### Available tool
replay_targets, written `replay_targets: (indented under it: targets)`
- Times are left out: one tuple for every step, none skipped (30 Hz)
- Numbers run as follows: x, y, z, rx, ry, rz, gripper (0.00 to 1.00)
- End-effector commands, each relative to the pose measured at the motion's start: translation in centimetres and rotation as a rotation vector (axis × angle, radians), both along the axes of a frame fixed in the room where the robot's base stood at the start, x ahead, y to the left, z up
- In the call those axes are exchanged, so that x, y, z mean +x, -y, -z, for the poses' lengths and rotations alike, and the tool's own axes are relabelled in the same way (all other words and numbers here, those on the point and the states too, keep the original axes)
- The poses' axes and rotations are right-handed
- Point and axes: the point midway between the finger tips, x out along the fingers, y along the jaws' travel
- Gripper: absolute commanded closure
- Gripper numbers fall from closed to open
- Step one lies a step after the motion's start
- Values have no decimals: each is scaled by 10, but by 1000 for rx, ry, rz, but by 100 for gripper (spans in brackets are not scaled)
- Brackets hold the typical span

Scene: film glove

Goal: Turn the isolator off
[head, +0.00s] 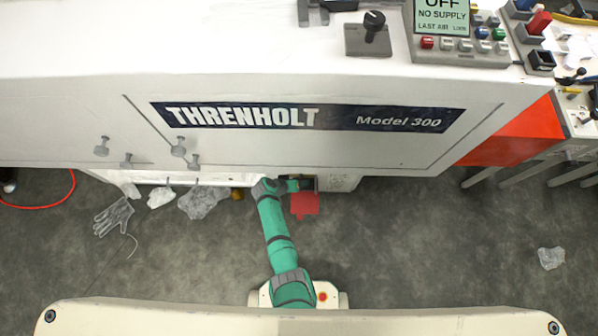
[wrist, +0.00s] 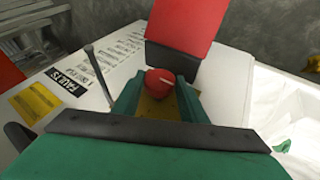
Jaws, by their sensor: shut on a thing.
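The isolator's red round knob (wrist: 165,82) sits in front of a yellow plate (wrist: 152,108) in the wrist view, with a short pale mark on its face. My gripper (wrist: 168,93) has its green fingers on either side of the knob and is shut on it. A red flap (wrist: 185,22) stands just beyond the knob, on a dark piece; it also shows in the head view (head: 304,205). In the head view my gripper (head: 298,184) is at the low front edge of the machine, and the knob is hidden there.
The white THRENHOLT machine (head: 300,85) fills the space in front of me. Its display (head: 441,14) reads OFF, NO SUPPLY. A glove (head: 113,216) and crumpled film (head: 203,202) lie at left, with more film (head: 551,258) at right. The floor (head: 430,240) between is clear.

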Motion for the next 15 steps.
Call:
replay_targets:
  targets:
    - [-1,1,1,-4,-3,2,84]
    - [-1,1,1,-4,-3,2,84]
    - [-1,1,1,-2,-3,3,84]
    - [-1,2,1,-3,-2,3,84]
    - [-1,2,1,-2,-3,3,84]
    - [-1,2,1,-2,-3,3,84]
    - [-1,2,0,-2,-3,3,84]
    - [-1,2,0,-2,-3,3,57]
    - [-1,1,0,-3,-2,3,47]
    - [-1,1,0,-2,-2,2,44]
    - [-1,1,0,-2,-2,2,44]
    - [-1,1,0,-2,-2,2,44]
    - [-1,1,0,-2,-2,2,44]
    - [-1,1,0,-1,-2,1,44]
    - [-1,1,0,-1,-2,1,44]
